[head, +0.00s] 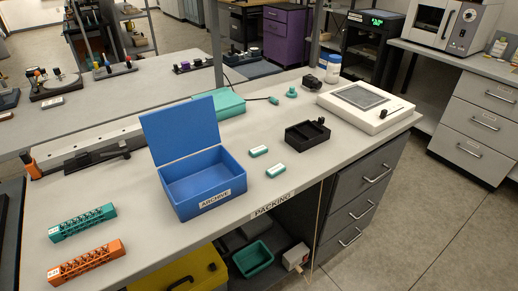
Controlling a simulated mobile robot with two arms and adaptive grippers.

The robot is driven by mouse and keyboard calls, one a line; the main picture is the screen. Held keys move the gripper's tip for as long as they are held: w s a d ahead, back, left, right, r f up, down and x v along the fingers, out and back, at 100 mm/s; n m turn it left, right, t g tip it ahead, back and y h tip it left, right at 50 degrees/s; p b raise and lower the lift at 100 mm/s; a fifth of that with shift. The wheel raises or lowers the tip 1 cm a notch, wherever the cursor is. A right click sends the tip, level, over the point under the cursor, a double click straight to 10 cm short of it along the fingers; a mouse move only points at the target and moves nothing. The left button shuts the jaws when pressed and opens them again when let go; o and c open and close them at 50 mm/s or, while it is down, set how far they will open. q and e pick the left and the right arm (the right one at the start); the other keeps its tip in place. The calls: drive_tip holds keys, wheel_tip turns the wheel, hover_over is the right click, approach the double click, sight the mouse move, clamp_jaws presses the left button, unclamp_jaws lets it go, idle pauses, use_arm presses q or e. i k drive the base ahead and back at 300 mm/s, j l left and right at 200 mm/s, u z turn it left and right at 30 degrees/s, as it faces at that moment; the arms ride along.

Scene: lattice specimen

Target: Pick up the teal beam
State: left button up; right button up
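The teal beam (82,223) is a lattice bar with a small white label at its left end. It lies flat on the left part of the grey table (135,214). An orange lattice beam (86,263) lies in front of it, roughly parallel and apart from it. Neither of my grippers shows in the head view.
An open blue box (203,181) marked ARCHIVE, its lid raised, stands right of the beams. Two small teal blocks (276,170) and a black tray (307,135) lie further right. A white device (370,104) sits at the right end. Table around the beams is clear.

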sight(57, 234)
drive_tip(key=u, duration=1.5)
